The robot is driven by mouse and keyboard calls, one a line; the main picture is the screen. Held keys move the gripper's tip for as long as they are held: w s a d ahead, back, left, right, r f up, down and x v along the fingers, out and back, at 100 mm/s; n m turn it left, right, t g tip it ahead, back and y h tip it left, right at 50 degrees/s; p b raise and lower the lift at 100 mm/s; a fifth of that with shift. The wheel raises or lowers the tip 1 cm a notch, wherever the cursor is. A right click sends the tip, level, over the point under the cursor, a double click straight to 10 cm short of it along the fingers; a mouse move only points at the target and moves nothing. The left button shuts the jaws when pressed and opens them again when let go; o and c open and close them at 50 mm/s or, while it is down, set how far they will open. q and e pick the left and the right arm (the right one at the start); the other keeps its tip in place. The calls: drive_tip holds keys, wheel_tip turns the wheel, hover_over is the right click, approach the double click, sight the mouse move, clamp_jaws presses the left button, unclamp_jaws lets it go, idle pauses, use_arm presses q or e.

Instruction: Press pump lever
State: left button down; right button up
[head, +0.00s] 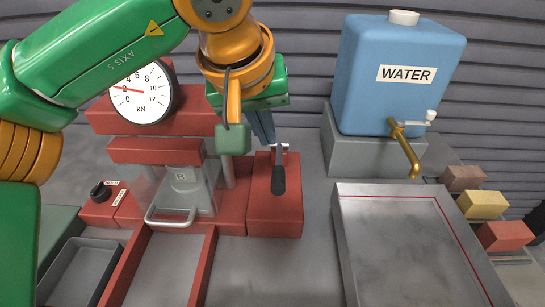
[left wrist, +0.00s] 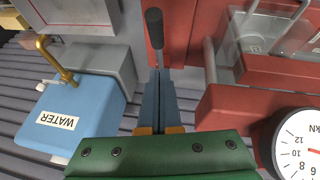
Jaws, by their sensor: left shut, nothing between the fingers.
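The pump lever (head: 279,180) has a black grip on a thin metal shaft. It stands over the red pump block (head: 275,215) at the right of the red press. In the left wrist view the lever's black grip (left wrist: 154,28) is just beyond the fingertips. My left gripper (head: 268,140) is shut and empty, its blue-grey fingers pointing down just behind the lever. The closed fingers (left wrist: 158,76) also show in the left wrist view, in line with the lever. I cannot tell whether they touch it. My right gripper is in neither view.
The press carries a round kN gauge (head: 141,92) and a grey mould (head: 182,190) with a handle. A blue water tank (head: 395,70) with a brass tap (head: 405,148) stands at the right, behind a grey tray (head: 410,250). Coloured blocks (head: 482,205) lie far right.

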sight(276, 171)
use_arm(q)
drive_tip(key=f, duration=0.4)
drive_tip(key=shift+s+d, duration=0.2)
drive_tip(key=shift+d, duration=0.2)
drive_tip(key=shift+s+d+f, duration=0.1)
drive_tip(key=shift+s+f, duration=0.1)
drive_tip(key=shift+f, duration=0.3)
drive_tip(key=shift+b, duration=0.3)
